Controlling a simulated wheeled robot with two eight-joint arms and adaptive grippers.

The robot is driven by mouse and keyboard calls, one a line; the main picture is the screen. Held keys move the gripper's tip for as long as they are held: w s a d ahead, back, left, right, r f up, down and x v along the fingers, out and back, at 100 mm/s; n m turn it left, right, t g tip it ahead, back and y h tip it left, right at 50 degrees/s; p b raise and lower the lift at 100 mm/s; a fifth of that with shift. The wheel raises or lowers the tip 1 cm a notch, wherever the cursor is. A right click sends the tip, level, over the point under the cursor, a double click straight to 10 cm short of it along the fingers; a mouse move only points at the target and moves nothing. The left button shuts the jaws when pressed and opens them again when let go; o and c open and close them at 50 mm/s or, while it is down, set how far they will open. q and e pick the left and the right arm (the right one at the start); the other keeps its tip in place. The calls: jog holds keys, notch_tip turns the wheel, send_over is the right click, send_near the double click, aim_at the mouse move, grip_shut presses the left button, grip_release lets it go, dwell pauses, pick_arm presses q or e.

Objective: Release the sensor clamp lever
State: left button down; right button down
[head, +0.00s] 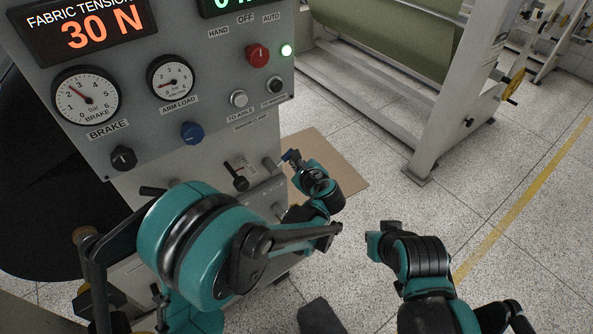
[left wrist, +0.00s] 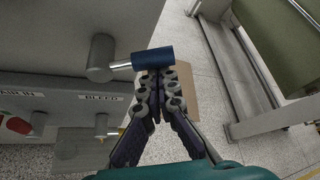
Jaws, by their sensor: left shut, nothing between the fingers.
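The clamp lever shows in the left wrist view as a grey post (left wrist: 101,57) on the panel side with a blue cylindrical grip (left wrist: 152,59) pointing right. Its blue tip is small in the head view (head: 291,155). My left gripper (left wrist: 160,76) is shut and empty. Its fingertips lie just below the blue grip in the picture; I cannot tell whether they touch it. In the head view my left arm crosses the lower front of the panel.
The control panel (head: 140,40) has gauges, knobs and a lit 30 N display. A small silver knob (left wrist: 101,124) and a red part (left wrist: 18,124) sit below the lever near the BLEED label. A cardboard sheet (head: 345,180) lies on the floor. A fabric roll machine (head: 440,110) stands behind.

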aim_at(286, 156)
pick_arm(q)
jog(key=shift+s+a+r+n+t+h+b, duration=0.1)
jog(key=shift+s+a+r+n+t+h, duration=0.2)
jog(key=shift+a+r+n, duration=0.25)
jog(key=shift+s+a+r+n+t+h+b, duration=0.1)
jog(key=shift+s+a+r+n+t+h, duration=0.15)
jog(key=shift+r+n+t, duration=0.3)
jog(key=shift+s+a+r+n+t+h+b, duration=0.15)
jog(key=shift+s+a+r+n+t, duration=0.1)
jog(key=shift+a+r+n, duration=0.35)
jog(key=shift+s+a+r, duration=0.4)
jog(key=shift+s+a, duration=0.1)
jog(key=shift+a, duration=0.3)
